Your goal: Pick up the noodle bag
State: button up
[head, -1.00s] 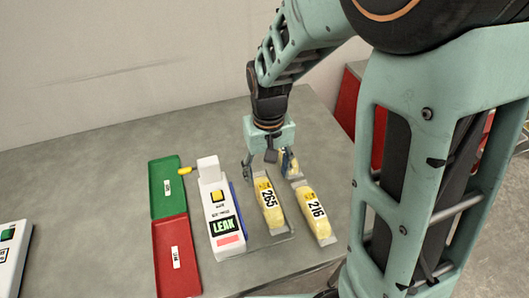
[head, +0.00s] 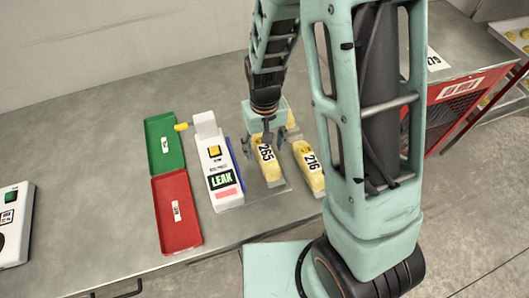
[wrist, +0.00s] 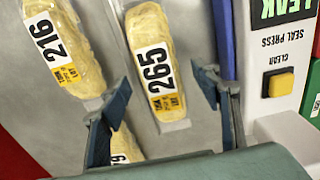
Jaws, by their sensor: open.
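A yellow noodle bag marked 265 (head: 270,168) lies on the seal press plate, to the right of the press. In the wrist view the 265 bag (wrist: 150,30) is in the middle. My gripper (head: 266,143) is open above the far end of this bag, and in the wrist view its fingers (wrist: 165,90) stand apart on either side of the bag's labelled end. A second bag, marked 216 (head: 315,178), lies to the right. A third bag (wrist: 122,146) is partly hidden by my gripper, its number ending in 79.
The white seal press (head: 208,150) reads LEAK and stands close left of the 265 bag. A green tray (head: 156,128) and a red tray (head: 178,238) lie further left. A white device (head: 10,235) sits at the far left.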

grip_shut()
dwell(0.3)
jog(key=shift+r, duration=0.1)
